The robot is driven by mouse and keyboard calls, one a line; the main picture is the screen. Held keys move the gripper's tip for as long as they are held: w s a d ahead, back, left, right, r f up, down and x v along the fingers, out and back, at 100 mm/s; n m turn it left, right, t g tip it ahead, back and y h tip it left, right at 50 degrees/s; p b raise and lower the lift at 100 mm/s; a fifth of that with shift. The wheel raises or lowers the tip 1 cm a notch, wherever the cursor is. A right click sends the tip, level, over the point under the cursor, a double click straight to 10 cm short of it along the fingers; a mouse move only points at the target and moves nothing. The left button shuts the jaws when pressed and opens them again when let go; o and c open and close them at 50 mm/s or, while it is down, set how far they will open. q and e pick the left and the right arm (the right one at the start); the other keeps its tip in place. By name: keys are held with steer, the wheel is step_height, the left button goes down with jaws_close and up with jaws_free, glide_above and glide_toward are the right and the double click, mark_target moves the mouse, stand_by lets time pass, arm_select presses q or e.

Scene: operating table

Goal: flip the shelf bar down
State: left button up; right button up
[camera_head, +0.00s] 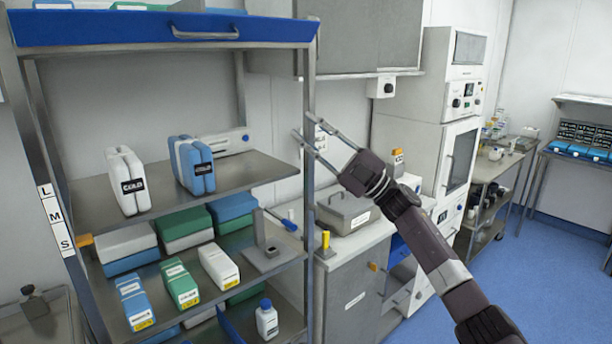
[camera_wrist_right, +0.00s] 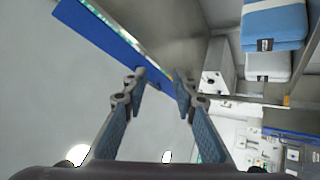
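A blue bar (camera_head: 165,28) with a metal handle (camera_head: 205,33) runs across the front of the shelf rack at the top of the head view. In the right wrist view a blue bar (camera_wrist_right: 100,40) slants across the upper left, beyond the fingers. My right gripper (camera_head: 302,124) is open and empty. It is beside the rack's right front post, below and to the right of the blue bar's right end. Its two fingers also show apart in the right wrist view (camera_wrist_right: 158,82). I see no contact with the bar. My left gripper is out of view.
The metal rack shelf (camera_head: 90,205) carries white and blue packs; lower shelves hold boxes and a white bottle (camera_head: 266,318). A cabinet with a grey metal box (camera_head: 348,212) stands right of the rack, beside a tall white machine (camera_head: 440,140). Blue floor (camera_head: 540,280) is clear at right.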

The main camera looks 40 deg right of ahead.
steer(key=w+d+f+m+t+h, duration=0.1)
steer(key=w+f+m+h, duration=0.1)
steer(key=f, duration=0.4)
steer(key=w+d+f+m+t+h, duration=0.1)
steer(key=w+f+m+h, duration=0.1)
steer(key=f+m+h, duration=0.2)
step_height(320, 180, down, 2)
steer(key=shift+w+d+f+m+t, duration=0.15)
steer(key=shift+w+d+m+t, duration=0.15)
steer(key=shift+w+m, duration=0.1)
steer(key=shift+a, duration=0.1)
